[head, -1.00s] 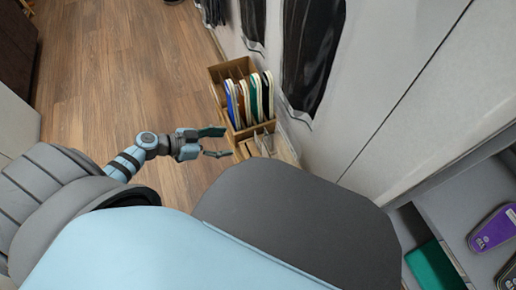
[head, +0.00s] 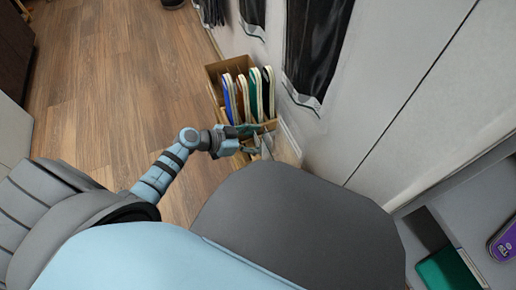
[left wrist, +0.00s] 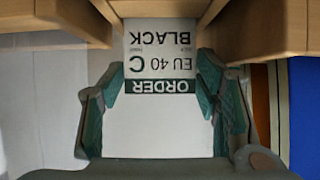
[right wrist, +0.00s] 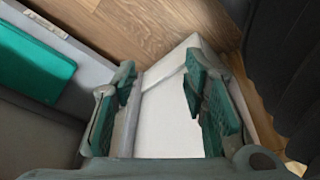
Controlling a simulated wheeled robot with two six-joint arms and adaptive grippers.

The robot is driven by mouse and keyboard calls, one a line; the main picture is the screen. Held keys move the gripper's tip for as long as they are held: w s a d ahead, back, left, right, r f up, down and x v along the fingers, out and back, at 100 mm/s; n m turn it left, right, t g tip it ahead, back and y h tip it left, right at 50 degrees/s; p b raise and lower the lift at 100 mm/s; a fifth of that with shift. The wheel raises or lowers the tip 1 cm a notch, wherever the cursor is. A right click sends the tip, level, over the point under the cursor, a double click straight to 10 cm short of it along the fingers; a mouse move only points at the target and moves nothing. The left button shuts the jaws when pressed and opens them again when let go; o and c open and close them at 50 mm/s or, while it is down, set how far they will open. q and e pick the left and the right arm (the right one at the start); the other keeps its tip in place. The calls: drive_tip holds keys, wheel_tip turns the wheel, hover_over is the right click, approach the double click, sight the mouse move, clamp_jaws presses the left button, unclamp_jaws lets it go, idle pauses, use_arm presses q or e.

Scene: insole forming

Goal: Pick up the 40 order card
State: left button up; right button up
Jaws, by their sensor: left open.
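The white order card (left wrist: 160,125) shows upside down in the left wrist view, with the print "ORDER", "EU 40 C" and "BLACK". It lies between the two green-padded fingers of my left gripper (left wrist: 160,82). The fingers are open, with one on each side of the card; whether either pad touches it I cannot tell. In the head view my left gripper (head: 254,139) is at the front of the wooden holder (head: 214,73), and the card is not clear there. My right gripper (right wrist: 160,88) shows only in the right wrist view, with its fingers apart.
Several coloured flat pieces (head: 253,92) stand upright in the wooden holder. The holder stands close to the pale wall (head: 390,60). The wooden floor (head: 120,80) to its left is clear. A purple insole (head: 504,240) and a green box (head: 444,270) lie at the right.

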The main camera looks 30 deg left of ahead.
use_arm(q)
drive_tip(key=shift+w+d+f, duration=0.15)
drive_tip(key=shift+w+d, duration=0.05)
drive_tip(key=shift+w, duration=0.05)
drive_tip(key=c, duration=0.4)
use_arm(e)
drive_tip(key=shift+r, duration=0.5)
use_arm(q)
drive_tip(key=shift+r, duration=0.2)
